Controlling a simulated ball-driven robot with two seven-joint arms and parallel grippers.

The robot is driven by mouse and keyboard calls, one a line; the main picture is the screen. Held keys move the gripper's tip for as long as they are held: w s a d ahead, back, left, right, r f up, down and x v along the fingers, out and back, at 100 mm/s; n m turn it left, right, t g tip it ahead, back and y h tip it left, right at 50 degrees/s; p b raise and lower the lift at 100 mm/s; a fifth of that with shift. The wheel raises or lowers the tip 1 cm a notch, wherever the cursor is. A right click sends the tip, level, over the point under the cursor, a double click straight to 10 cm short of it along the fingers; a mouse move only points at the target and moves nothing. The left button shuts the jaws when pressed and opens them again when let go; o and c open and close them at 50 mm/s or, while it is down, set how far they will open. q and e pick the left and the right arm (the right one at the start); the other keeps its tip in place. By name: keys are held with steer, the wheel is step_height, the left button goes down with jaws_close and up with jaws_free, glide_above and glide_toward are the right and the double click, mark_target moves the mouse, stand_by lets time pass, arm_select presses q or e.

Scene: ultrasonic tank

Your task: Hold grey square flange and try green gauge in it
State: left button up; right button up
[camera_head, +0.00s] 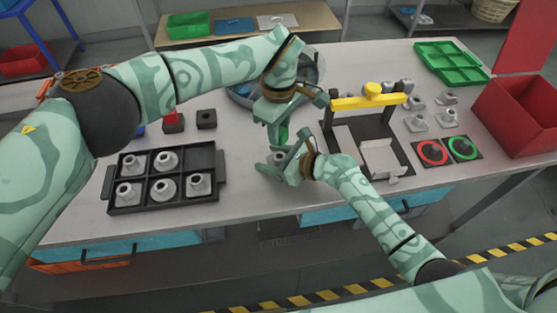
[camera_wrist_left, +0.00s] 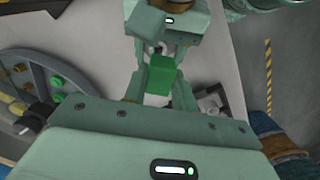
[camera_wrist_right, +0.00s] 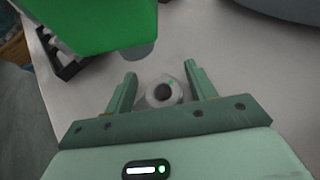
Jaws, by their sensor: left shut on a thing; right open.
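My left gripper (camera_head: 278,124) is shut on the green gauge (camera_head: 284,134), a green block whose large face fills the upper left of the right wrist view (camera_wrist_right: 98,22). A rounded grey tip shows under the gauge there. The left wrist view shows the gauge (camera_wrist_left: 160,75) between the left fingers. A grey flange (camera_wrist_right: 164,93) with a round hole stands upright on the table. My right gripper (camera_wrist_right: 160,76) is open, with one finger on each side of the flange and visible gaps. The gauge is above the flange and apart from it. The flange's base is partly hidden.
A black tray (camera_head: 110,197) with several grey flanges stands at left. A dark stand with a yellow-topped bar (camera_head: 350,102), red and green round pads (camera_head: 432,152), loose grey parts and a red bin (camera_head: 515,115) are at right. A round basin (camera_head: 317,75) lies behind my grippers.

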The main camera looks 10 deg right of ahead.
steer(key=shift+r, duration=0.1)
arm_select(q)
steer(key=shift+r, duration=0.25)
arm_select(e)
steer(key=shift+s+d+r, duration=0.2)
steer(key=shift+d, duration=0.1)
arm_select(q)
step_height(320, 180, up, 3)
steer(key=p, duration=0.3)
steer(key=shift+s+r, duration=0.1)
steer(key=shift+r, duration=0.05)
arm_select(e)
steer(key=v, duration=1)
steer(key=shift+s+d+f, duration=0.1)
steer(key=shift+s+d, duration=0.3)
steer(key=shift+d, duration=0.05)
